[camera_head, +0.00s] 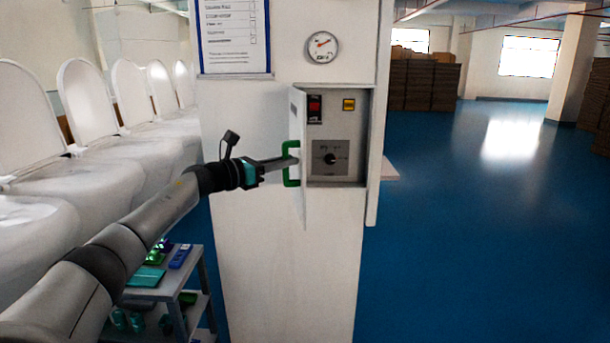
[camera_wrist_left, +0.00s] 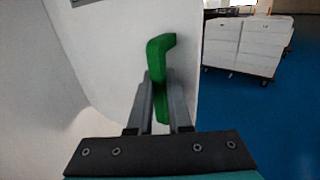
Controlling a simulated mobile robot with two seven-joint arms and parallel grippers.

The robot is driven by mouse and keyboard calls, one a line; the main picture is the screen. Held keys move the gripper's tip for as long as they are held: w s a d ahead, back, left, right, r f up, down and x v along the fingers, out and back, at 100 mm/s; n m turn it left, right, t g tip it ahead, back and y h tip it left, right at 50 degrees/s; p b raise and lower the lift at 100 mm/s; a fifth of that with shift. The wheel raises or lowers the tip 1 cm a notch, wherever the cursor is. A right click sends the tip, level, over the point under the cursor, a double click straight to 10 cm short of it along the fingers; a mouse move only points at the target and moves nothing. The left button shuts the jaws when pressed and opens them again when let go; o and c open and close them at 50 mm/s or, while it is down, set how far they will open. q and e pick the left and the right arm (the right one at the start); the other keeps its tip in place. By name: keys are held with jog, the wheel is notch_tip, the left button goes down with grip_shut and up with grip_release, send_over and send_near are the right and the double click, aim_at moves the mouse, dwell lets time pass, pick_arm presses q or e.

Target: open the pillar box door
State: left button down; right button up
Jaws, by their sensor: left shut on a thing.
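The pillar box door (camera_head: 299,115) stands swung out from the white pillar (camera_head: 255,270), hinged on its left side. Behind it the recess shows a panel with a red switch, a yellow label and a dial (camera_head: 330,159). The door carries a green handle (camera_head: 287,177). My left gripper (camera_head: 290,161) is shut on this handle. In the left wrist view the green handle (camera_wrist_left: 158,62) stands between the two fingers, in front of the white door face (camera_wrist_left: 115,50). My right gripper is in neither view.
A gauge (camera_head: 322,47) and a framed notice (camera_head: 233,35) are on the pillar above. White toilets (camera_head: 75,180) line the left. A small shelf cart (camera_head: 190,290) stands at lower left. The blue floor (camera_head: 470,230) on the right is clear.

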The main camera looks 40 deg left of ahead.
pick_arm(q)
jog(key=shift+s+a+r+b, duration=0.1)
jog(key=shift+s+a+b, duration=0.35)
jog(key=shift+a, duration=0.3)
jog(key=shift+s+a+b, duration=0.4)
jog(key=shift+a+b, duration=0.05)
jog(key=shift+a, duration=0.35)
jog(key=shift+s+a+r+b, duration=0.1)
jog(key=shift+s+a+b, duration=0.35)
jog(key=shift+a, duration=0.3)
jog(key=c, duration=1.1)
grip_release()
jog(key=shift+w, duration=0.15)
jog(key=shift+f, duration=0.15)
